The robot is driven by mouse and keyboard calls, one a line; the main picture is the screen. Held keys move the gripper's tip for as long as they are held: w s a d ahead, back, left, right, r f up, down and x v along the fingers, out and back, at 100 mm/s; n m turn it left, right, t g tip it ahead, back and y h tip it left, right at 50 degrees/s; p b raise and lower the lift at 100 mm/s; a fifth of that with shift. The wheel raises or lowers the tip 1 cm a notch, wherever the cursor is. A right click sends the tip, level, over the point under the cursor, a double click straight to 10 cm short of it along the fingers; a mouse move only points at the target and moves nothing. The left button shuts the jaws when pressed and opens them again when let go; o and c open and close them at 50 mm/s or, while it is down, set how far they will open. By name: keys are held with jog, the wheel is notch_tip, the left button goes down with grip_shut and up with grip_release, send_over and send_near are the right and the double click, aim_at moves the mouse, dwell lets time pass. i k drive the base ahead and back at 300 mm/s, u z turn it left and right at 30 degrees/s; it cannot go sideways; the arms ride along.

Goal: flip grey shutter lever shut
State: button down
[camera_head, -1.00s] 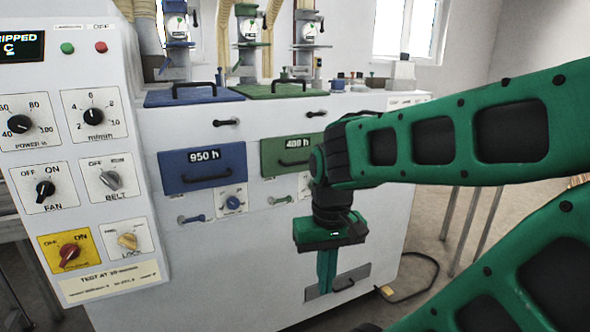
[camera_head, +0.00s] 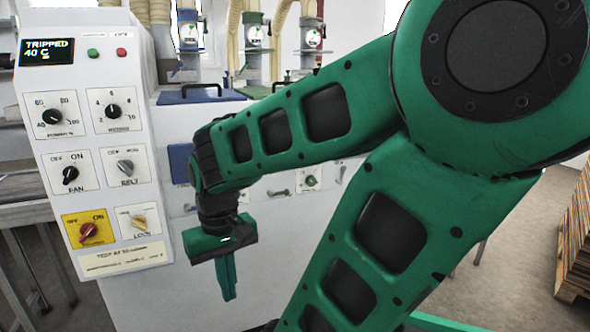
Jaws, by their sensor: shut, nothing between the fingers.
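A small lever that looks grey (camera_head: 342,174) shows on the white machine front just above my forearm's edge, right of a green knob (camera_head: 311,181). It is too small to tell which way it is set. My gripper (camera_head: 229,296) hangs pointing down in front of the machine, low and left of this lever. Its green fingers are together and hold nothing. It is apart from the lever.
A greenish lever (camera_head: 278,192) and a blue lever (camera_head: 189,208) sit on the same front. The control panel (camera_head: 100,150) with knobs and a "TRIPPED" display (camera_head: 47,52) is at left. Stacked boards (camera_head: 574,240) stand at right. My arm hides much of the machine.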

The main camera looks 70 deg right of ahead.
aim_at(340, 182)
jog(key=u, duration=0.25)
jog(key=k, duration=0.9)
jog(key=z, duration=1.25)
jog(key=i, duration=1)
